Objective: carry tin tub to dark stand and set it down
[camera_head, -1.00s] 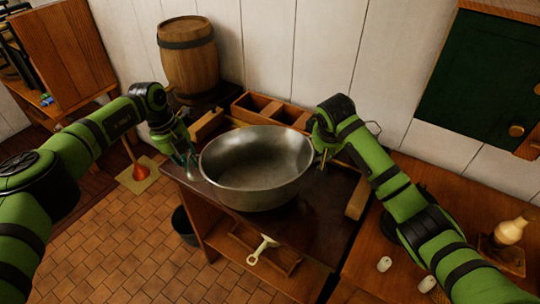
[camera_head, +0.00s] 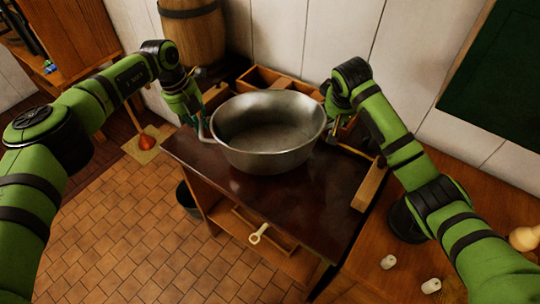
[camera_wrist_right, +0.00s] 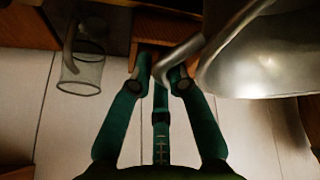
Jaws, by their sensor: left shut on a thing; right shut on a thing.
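The tin tub (camera_head: 265,158) is a wide, grey metal basin, upright and empty, over the back part of the dark stand's top (camera_head: 310,215). I cannot tell whether its base touches the top. My left gripper (camera_head: 203,128) is shut on the tub's left handle. My right gripper (camera_head: 332,128) is at the tub's right side, its fingertips partly hidden in the head view. In the right wrist view, the right gripper (camera_wrist_right: 162,80) is shut on the tub's bent handle (camera_wrist_right: 182,60), beside the tub's shiny wall (camera_wrist_right: 265,65).
A divided wooden box (camera_head: 262,78) and a barrel (camera_head: 192,35) stand behind. A wooden block (camera_head: 369,186) lies at the stand's right edge. A wooden counter (camera_head: 365,260) with small white pieces adjoins on the right. The stand's front top is clear. A glass vessel (camera_wrist_right: 82,65) shows in the wrist view.

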